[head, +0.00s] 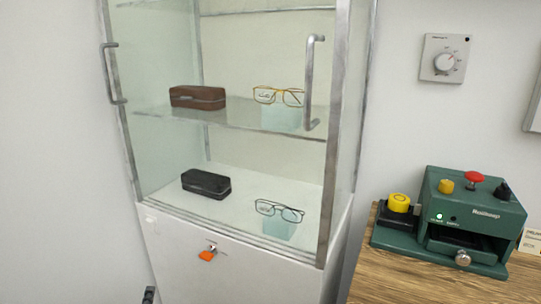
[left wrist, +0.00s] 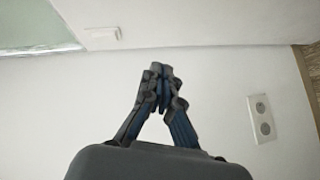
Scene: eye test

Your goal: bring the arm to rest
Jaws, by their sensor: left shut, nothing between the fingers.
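My left gripper (left wrist: 161,72) shows in the left wrist view with its fingertips together, shut and empty. Behind it is a plain pale surface, and nothing touches the fingers. In the head view only a small dark tip of the left gripper (head: 149,295) shows at the bottom edge, in front of and left of the cabinet's white base. The rest of the left arm is out of the picture there. My right gripper is in neither view.
A glass cabinet (head: 338,130) holds glasses and cases on two shelves; an orange-tagged key (head: 207,254) is at its base. A wooden table (head: 385,290) at right bears a green machine (head: 480,215). A dial (head: 445,60) is on the wall. A socket plate (left wrist: 262,118) is right of the gripper.

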